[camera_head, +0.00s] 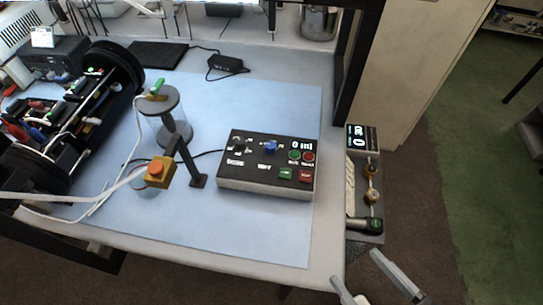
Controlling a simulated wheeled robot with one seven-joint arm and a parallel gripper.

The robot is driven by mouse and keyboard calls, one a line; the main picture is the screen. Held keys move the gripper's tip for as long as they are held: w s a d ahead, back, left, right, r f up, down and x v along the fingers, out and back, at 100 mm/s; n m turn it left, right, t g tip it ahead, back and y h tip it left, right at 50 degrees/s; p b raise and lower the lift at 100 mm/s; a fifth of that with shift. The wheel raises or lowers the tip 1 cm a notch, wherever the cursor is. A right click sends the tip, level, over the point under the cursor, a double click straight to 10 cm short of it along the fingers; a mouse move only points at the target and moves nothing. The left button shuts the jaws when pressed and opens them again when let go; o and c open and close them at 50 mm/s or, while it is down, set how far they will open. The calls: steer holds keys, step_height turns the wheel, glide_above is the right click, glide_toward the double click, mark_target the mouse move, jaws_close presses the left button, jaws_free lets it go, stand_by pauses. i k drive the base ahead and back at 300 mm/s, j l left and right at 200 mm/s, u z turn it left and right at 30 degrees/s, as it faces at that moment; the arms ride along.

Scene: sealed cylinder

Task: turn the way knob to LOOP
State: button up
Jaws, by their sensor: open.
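A control box (225,180) with a black top panel sits on the blue mat. It carries a dark knob (238,144) at the left and a blue knob (270,146) near the middle, with small white labels below them. The labels are too small to read surely, so I cannot tell which position the way knob points to. My gripper (354,267) is at the bottom right, its two fingers apart and empty. It is beyond the table's front right corner, well apart from the box.
A narrow unit (365,180) with brass fittings and a display stands along the table's right edge. An open black cylinder (125,75) with wiring lies at the left.

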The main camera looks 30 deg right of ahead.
mark_target(270, 148)
steer(key=k+l+u, duration=0.1)
steer(key=u, duration=0.4)
steer(key=k+u, duration=0.45)
steer(key=i+j, duration=0.05)
steer(key=i, duration=0.05)
